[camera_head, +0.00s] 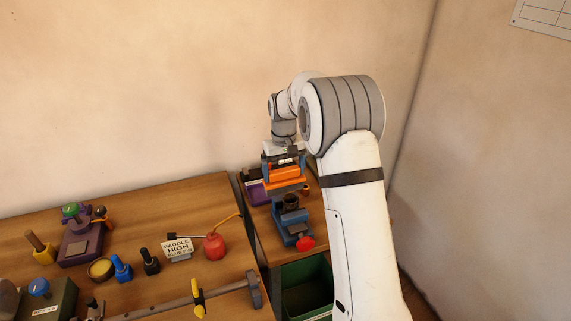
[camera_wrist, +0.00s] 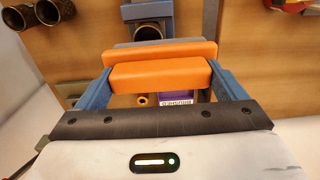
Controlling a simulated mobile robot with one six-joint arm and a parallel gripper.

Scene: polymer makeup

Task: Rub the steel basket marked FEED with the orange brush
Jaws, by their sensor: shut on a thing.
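My gripper (camera_head: 285,180) is shut on the orange brush (camera_head: 287,172), above the back of the right bench section. In the wrist view the brush (camera_wrist: 160,75) spans crosswise between the two blue fingers of my gripper (camera_wrist: 163,82). Its bristles are hard to make out. A purple tray (camera_head: 257,194) stands beside and below the brush; its label shows partly in the wrist view (camera_wrist: 176,99), upside down. No basket with a readable FEED mark shows in either view.
A blue fixture (camera_head: 290,222) with a dark round opening and a red knob (camera_head: 305,243) stands in front of my gripper. A green bin (camera_head: 306,287) is lower. A wall is behind.

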